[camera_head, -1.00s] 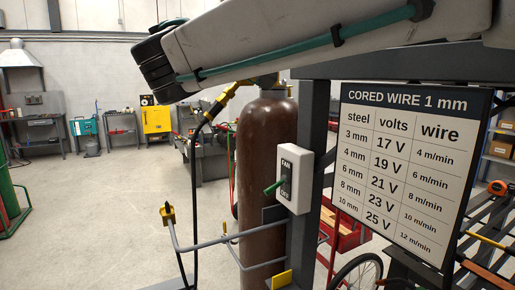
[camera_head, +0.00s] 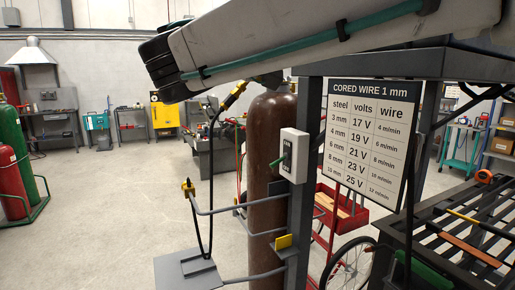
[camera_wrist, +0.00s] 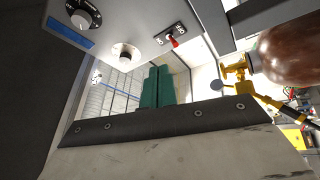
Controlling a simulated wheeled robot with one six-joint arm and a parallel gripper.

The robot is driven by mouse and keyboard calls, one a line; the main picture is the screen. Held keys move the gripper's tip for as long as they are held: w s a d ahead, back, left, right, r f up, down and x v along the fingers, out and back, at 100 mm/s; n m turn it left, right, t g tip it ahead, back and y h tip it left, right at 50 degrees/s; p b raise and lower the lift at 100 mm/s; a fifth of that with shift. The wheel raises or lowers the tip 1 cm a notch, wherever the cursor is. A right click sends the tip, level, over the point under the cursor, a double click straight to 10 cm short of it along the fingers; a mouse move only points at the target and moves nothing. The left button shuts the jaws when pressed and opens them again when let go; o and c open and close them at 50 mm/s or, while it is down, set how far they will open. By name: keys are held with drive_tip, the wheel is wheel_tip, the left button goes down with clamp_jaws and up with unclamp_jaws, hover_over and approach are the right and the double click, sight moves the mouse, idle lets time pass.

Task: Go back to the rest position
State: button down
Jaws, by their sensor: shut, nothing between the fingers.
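My gripper (camera_wrist: 158,84) shows in the wrist view as two teal fingers side by side, closed together with nothing between them. It points towards a grey panel (camera_wrist: 140,22) with dials and a red switch (camera_wrist: 174,41), apart from it as far as I can tell. In the head view my arm (camera_head: 300,45) crosses the top, and I cannot make out the fingers there.
A brown gas cylinder (camera_head: 270,150) stands beside a grey post with a switch box (camera_head: 294,155) and a wire chart (camera_head: 370,140). A slatted bench (camera_head: 470,225) is at right. Red (camera_head: 10,185) and green (camera_head: 22,150) cylinders stand at left. Open floor (camera_head: 110,220) lies between.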

drive_tip(key=s+d+f+n+g+y, duration=0.1)
drive_tip(key=s+d+f+g+y, duration=0.1)
drive_tip(key=d+f, duration=0.3)
drive_tip(key=s+d+f+n+g+y, duration=0.1)
drive_tip(key=d+f+g, duration=0.3)
drive_tip(key=f, duration=0.8)
drive_tip(key=s+d+f+n+g+y, duration=0.1)
drive_tip(key=s+d+f+g+y, duration=0.2)
drive_tip(key=d+f, duration=0.3)
drive_tip(key=shift+s+f+g+y, duration=0.2)
drive_tip(key=shift+f, duration=0.4)
drive_tip(key=shift+s+f+g+y, duration=0.2)
drive_tip(key=shift+f, duration=0.35)
drive_tip(key=s+d+f+m+g+y, duration=0.2)
drive_tip(key=s+f, duration=0.4)
drive_tip(key=s, duration=0.3)
drive_tip(key=s+d+f+m+g+y, duration=0.2)
drive_tip(key=s+d+f+m+y, duration=0.3)
drive_tip(key=s, duration=0.4)
drive_tip(key=shift+s+d+f+m+y, duration=0.25)
drive_tip(key=shift+d+f+y, duration=0.3)
drive_tip(key=shift+f+y, duration=0.35)
